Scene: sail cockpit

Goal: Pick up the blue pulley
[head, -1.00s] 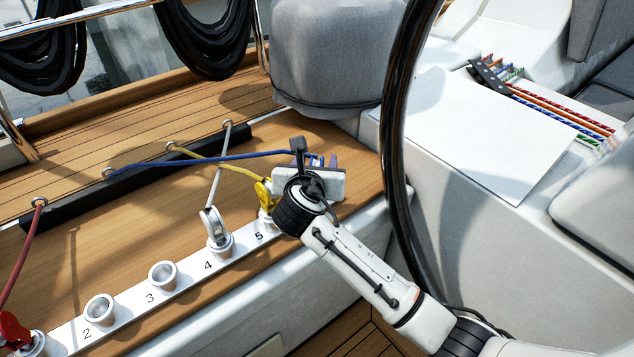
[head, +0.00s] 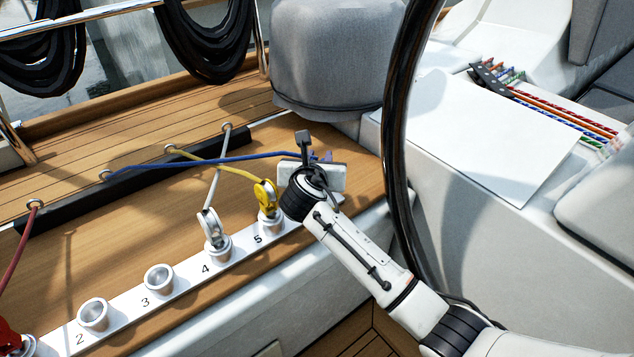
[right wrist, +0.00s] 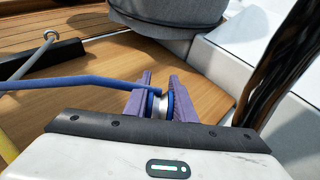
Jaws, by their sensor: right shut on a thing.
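The blue pulley (right wrist: 160,104) sits between the two purple fingers of my right gripper (right wrist: 158,95) in the right wrist view. The gripper is shut on it. A blue rope (head: 210,163) runs from the pulley left to an eye on the wooden ledge. In the head view my right gripper (head: 322,157) is mostly hidden behind its own wrist, above the ledge just right of socket 5. The pulley itself is hidden there. I cannot tell whether it touches the wood. My left gripper is not in view.
A white strip (head: 184,276) holds numbered sockets. The yellow pulley (head: 265,194) stands in socket 5, the white pulley (head: 209,225) in socket 4, and a red one (head: 14,342) at lower left. Sockets 2 and 3 are empty. A black wheel rim (head: 392,130) stands right of the gripper.

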